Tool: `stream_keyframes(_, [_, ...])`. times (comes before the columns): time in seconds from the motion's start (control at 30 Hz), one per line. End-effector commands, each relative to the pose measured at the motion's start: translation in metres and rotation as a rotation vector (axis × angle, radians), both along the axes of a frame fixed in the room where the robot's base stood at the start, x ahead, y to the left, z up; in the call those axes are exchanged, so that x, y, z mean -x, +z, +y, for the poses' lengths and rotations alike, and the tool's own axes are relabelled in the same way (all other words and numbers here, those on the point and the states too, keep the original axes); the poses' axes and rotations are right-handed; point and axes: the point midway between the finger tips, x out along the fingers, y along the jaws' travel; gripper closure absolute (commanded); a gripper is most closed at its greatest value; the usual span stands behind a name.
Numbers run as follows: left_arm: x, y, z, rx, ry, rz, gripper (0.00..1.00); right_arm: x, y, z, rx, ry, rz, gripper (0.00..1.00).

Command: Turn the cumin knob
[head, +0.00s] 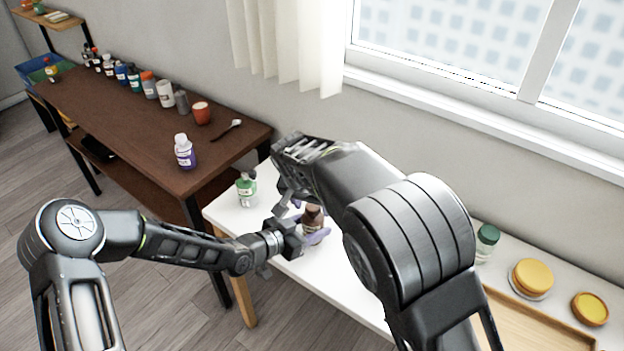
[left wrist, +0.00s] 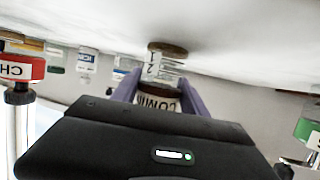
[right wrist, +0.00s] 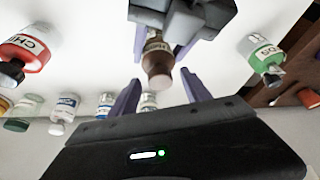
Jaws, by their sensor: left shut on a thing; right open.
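The brown cumin bottle (head: 313,217) stands at the white table's left part. My left gripper (head: 314,236) is shut on it, purple fingers on both sides. In the left wrist view the bottle (left wrist: 158,94) shows upside down with a partly hidden cumin label between the fingers. My right gripper (right wrist: 160,97) is open, its two purple fingertips apart. In the right wrist view the bottle (right wrist: 157,57) points its brownish cap, the knob end (right wrist: 160,80), toward the gap between them, with no contact visible. My right arm hides part of the bottle's surroundings in the head view.
A green-labelled bottle (head: 245,190) stands close by on the white table, and a red chili bottle (right wrist: 28,50) is on the other side. Jars (head: 487,240) and a wooden tray (head: 525,325) are at right. A brown side table (head: 150,130) holds several bottles.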

Motion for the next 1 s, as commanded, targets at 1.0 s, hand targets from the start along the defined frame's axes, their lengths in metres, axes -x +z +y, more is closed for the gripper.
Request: stream_keyframes(1.0, [0.0,0.0,0.0,0.0,0.0,0.0,0.94,0.031,0.088,-0.021,0.0,0.777,-0.006,0.44])
